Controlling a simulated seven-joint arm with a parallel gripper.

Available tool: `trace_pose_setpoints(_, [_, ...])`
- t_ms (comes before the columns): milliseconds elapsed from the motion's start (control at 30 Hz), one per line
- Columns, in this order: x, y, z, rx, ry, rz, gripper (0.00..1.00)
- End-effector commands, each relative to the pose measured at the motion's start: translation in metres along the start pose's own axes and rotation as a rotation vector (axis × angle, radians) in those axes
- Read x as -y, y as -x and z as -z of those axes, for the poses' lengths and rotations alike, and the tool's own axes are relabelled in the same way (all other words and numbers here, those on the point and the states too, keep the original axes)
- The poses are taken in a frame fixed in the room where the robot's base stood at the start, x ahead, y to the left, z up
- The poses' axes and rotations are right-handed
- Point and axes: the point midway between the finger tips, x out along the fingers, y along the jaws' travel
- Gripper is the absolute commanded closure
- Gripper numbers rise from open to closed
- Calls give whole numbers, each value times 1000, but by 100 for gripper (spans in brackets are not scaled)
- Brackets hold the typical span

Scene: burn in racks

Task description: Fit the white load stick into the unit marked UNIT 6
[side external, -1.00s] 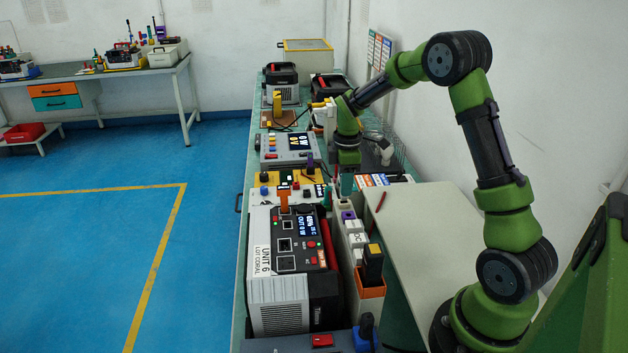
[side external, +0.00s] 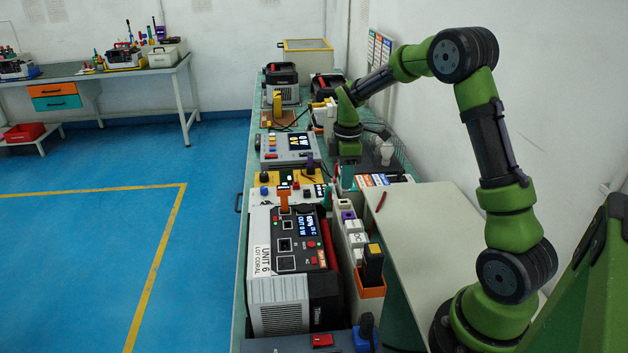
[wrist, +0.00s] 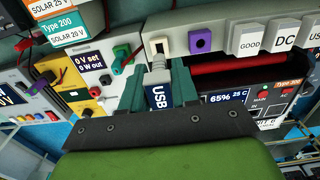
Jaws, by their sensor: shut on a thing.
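My gripper (wrist: 158,88) is shut on a white stick (wrist: 157,74) with a dark USB label. The stick's far end lies close to the pale stick rack (wrist: 180,22) in the wrist view; I cannot tell whether they touch. In the side view my gripper's fingers are small and partly hidden, beyond the rack (side external: 352,285). UNIT 6 (side external: 275,290) stands at the near left of the bench, its panel with sockets and a lit screen facing up. Part of its panel (wrist: 264,92) shows right of my gripper in the wrist view.
The rack holds several other sticks, among them a purple one (wrist: 201,41) and a DC one (wrist: 285,38). An orange plug (side external: 284,196) stands up at UNIT 6's far end. A yellow panel (side external: 262,180) and a grey meter box (side external: 286,150) lie beyond. The blue floor is clear.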

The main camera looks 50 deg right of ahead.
Motion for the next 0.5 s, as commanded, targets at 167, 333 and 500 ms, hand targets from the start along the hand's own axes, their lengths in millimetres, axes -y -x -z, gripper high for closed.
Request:
trace_pose_setpoints(167, [-2, 43, 0, -3, 0, -10, 100])
trace_pose_setpoints(333, [-1, 93, 0, -3, -1, -9, 100])
trace_pose_setpoints(500, [5, 113, 11, 0, -77, 0, 100])
